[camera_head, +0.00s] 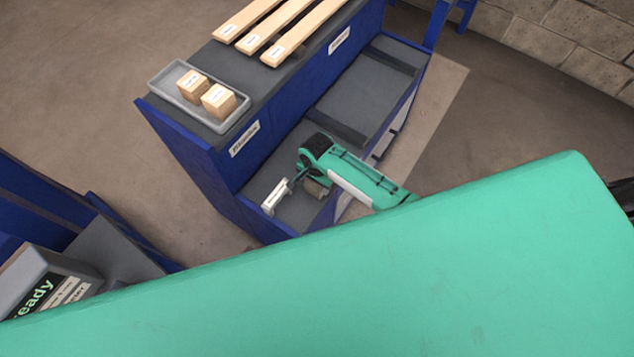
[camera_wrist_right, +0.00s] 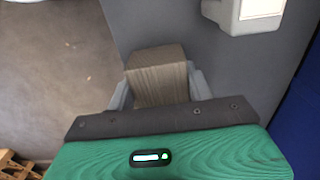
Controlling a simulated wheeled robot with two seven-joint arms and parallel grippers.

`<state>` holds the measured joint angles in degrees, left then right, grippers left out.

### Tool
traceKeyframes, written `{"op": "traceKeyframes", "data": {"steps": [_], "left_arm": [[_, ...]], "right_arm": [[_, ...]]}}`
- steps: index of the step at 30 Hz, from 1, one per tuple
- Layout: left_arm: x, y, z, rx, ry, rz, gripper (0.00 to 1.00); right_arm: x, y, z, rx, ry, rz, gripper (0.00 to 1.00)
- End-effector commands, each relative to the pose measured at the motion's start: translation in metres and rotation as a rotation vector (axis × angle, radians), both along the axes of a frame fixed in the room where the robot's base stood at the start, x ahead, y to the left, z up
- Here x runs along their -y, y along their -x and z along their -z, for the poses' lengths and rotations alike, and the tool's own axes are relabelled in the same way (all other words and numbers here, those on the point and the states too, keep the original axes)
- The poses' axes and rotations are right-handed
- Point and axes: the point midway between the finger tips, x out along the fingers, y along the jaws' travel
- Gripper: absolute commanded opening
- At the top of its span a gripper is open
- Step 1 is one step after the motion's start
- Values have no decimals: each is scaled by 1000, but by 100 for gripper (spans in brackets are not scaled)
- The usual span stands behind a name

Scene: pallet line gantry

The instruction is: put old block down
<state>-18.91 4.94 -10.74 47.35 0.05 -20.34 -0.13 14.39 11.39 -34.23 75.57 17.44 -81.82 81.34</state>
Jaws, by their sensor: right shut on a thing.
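My right gripper (camera_head: 308,184) reaches down over the lower grey shelf (camera_head: 262,180) of the blue station. It is shut on the old block (camera_wrist_right: 158,82), a grey-brown wooden block that sits between its two fingers in the right wrist view. The block also shows partly in the head view (camera_head: 318,189), under the green and black wrist. I cannot tell whether its underside touches the shelf. My left gripper is not in view.
A small white labelled piece (camera_head: 275,197) stands on the shelf beside the gripper. A grey tray (camera_head: 223,128) with two paler wooden blocks (camera_head: 217,101) and several planks (camera_head: 262,27) lie on the upper level. A dark bar (camera_head: 336,126) crosses the lower shelf.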

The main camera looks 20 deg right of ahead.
Motion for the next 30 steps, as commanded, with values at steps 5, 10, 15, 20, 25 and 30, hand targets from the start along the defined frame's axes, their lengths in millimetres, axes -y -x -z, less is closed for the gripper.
{"op": "traceKeyframes", "data": {"steps": [5, 10, 15, 20, 25, 30], "left_arm": [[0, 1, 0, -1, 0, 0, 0], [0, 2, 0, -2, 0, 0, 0], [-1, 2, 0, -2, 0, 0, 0], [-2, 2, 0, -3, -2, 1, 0], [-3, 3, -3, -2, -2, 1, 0], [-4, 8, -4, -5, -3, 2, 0]], "right_arm": [[0, 0, 1, -1, -1, 0, 25], [0, 0, 2, 0, 0, 0, 72], [0, 0, 2, 0, 0, 0, 74], [0, 0, 1, 0, 0, 0, 74], [-1, 0, -19, 2, -3, -1, 74], [-1, 0, -56, 2, -3, 0, 74]]}}
